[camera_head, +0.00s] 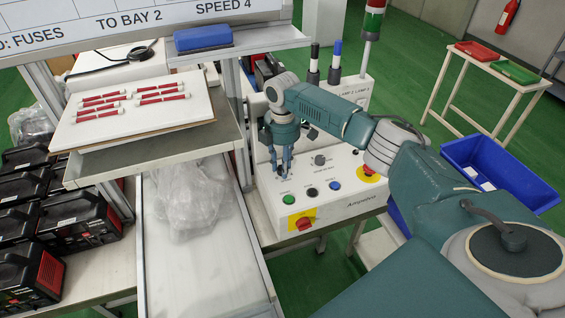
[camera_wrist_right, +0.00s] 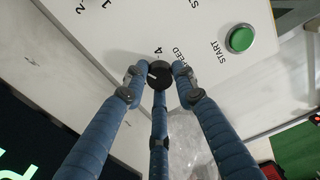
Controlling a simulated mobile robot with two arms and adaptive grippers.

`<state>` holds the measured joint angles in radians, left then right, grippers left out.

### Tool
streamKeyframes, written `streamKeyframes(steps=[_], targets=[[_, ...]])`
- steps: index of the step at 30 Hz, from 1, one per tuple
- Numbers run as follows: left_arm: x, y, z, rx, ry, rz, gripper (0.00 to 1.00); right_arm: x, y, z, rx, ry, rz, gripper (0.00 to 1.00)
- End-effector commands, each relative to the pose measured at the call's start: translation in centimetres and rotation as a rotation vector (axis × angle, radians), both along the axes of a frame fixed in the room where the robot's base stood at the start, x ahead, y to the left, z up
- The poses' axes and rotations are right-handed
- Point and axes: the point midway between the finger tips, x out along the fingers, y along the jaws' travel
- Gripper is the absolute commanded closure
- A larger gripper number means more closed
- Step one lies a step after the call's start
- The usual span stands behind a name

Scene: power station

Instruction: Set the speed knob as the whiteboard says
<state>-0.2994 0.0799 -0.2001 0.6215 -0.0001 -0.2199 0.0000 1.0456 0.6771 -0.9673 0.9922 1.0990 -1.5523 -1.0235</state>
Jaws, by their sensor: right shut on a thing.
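The whiteboard (camera_head: 150,22) at the top left reads "SPEED 4", "TO BAY 2" and a cut-off line ending in "FUSES". My right gripper (camera_head: 283,172) points down at the left part of the white control panel (camera_head: 350,200). In the right wrist view, the fingers (camera_wrist_right: 158,78) are closed around the black speed knob (camera_wrist_right: 158,73), next to the label "SPEED". A short white mark shows on the knob's left part. A "4" is printed beside it; the fingers hide other scale marks. My left gripper is not in view.
The panel carries a green START button (camera_wrist_right: 240,39), another black knob (camera_head: 319,160), a blue button (camera_head: 335,186) and red-on-yellow switches (camera_head: 302,221). A shelf with red fuses (camera_head: 135,100) stands left. A blue bin (camera_head: 500,170) stands right.

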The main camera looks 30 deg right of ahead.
Motion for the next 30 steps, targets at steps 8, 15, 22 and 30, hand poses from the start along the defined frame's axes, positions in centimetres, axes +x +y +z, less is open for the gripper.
streamKeyframes(steps=[8,15,22,30], targets=[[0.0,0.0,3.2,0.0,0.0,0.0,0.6,0.0,0.0,0.5,0.001,0.001,-0.237,0.99],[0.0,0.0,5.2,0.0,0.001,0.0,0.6,0.0,0.1,0.4,0.001,0.001,-0.465,0.99],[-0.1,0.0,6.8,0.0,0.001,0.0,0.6,0.0,0.0,0.4,0.001,0.0,-0.667,0.99],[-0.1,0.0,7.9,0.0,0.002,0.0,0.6,0.0,0.0,0.2,0.0,-0.002,-0.841,0.99]])
